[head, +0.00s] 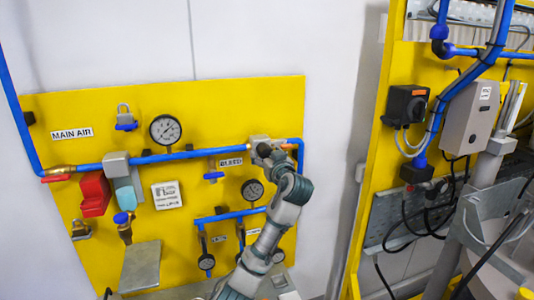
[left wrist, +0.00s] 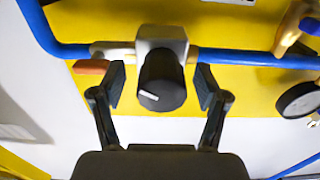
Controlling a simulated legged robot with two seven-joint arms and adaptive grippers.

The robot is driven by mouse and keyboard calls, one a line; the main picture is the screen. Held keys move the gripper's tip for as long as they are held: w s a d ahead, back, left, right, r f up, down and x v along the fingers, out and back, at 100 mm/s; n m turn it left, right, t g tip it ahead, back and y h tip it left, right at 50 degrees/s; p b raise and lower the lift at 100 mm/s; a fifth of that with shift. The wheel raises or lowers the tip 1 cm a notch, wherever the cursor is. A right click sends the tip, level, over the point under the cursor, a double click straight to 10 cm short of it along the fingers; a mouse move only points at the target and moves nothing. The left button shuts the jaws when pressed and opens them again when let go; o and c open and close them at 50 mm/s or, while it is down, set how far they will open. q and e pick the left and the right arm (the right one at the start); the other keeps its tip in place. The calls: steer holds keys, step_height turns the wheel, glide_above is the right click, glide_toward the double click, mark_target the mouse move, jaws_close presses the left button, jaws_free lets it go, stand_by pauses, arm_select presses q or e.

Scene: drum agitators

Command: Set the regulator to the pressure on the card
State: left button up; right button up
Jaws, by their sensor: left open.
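The regulator (head: 260,142) is on the blue air pipe at the right of the yellow panel, mostly behind my left gripper (head: 268,158). In the left wrist view it is a grey block (left wrist: 161,36) with a round black knob (left wrist: 162,82) bearing a white mark. My left gripper (left wrist: 160,88) is open, one finger on each side of the knob, with visible gaps. My right gripper is not in view.
A red block (head: 95,194), a grey-blue unit (head: 123,180) and a blue-handled valve (head: 213,176) are on the panel. A smaller gauge (head: 252,190) and lower blue piping are close to my arm. Another yellow panel (head: 377,200) with boxes and cables stands at right.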

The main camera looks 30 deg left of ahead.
arm_select(q)
steer(key=shift+a, duration=0.1)
steer(key=shift+c, duration=0.2)
steer(key=c, duration=1.1)
steer(key=shift+m, duration=0.4)
steer(key=m+p, duration=0.4)
steer(key=m, duration=0.1)
steer(key=shift+a+r+m, duration=0.1)
steer(key=shift+r+m, duration=0.05)
steer(key=shift+m, duration=0.15)
steer(key=m+p, duration=0.2)
steer(key=m, duration=0.1)
steer(key=shift+s, duration=0.1)
steer(key=shift+m+p, duration=0.65)
steer(key=shift+m, duration=0.45)
